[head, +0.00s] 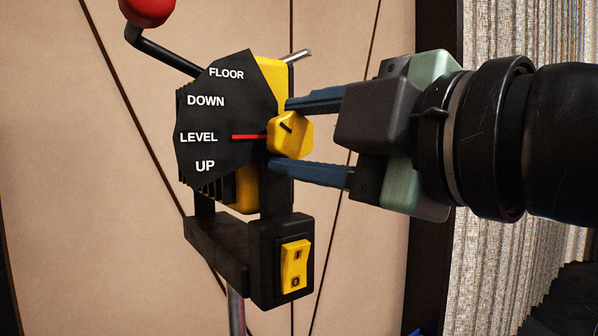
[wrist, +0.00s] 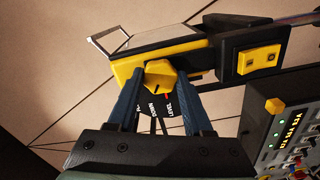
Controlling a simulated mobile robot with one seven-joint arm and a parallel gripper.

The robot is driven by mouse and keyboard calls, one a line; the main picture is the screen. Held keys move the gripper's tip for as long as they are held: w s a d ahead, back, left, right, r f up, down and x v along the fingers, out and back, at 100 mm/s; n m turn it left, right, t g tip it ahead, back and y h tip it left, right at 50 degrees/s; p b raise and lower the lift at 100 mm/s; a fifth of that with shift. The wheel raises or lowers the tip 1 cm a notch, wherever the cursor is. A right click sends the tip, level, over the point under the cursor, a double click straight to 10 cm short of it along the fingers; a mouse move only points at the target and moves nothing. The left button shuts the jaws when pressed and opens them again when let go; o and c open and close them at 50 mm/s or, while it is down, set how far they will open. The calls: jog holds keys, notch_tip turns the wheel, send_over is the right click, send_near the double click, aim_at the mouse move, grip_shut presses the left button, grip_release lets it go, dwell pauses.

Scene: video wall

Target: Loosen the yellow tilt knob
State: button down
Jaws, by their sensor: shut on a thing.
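The yellow tilt knob (head: 292,136) is a faceted knob with a dark index mark, on the right side of a black dial plate (head: 215,118) lettered FLOOR, DOWN, LEVEL and UP. A red pointer (head: 249,137) points at LEVEL. My gripper (head: 282,134) comes from the right with one blue finger above the knob and one below, shut on it. In the wrist view the knob (wrist: 160,77) sits between the two finger ends. The exact contact faces are partly hidden.
Below the knob is a black box with a yellow rocker switch (head: 295,266). A red ball-ended lever (head: 148,10) rises at upper left. A control panel with lit indicators (wrist: 285,125) stands at right in the wrist view. A tan panelled wall (head: 60,200) lies behind.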

jog(key=n+b, duration=0.3)
jog(key=n, duration=0.3)
jog(key=shift+f+n+b, duration=0.15)
jog(key=shift+n+b, duration=0.15)
jog(key=n+b, duration=0.1)
jog(key=n, duration=0.5)
jog(key=shift+b, duration=0.4)
jog(key=shift+c, duration=1.5)
grip_release()
jog(key=shift+s, duration=0.1)
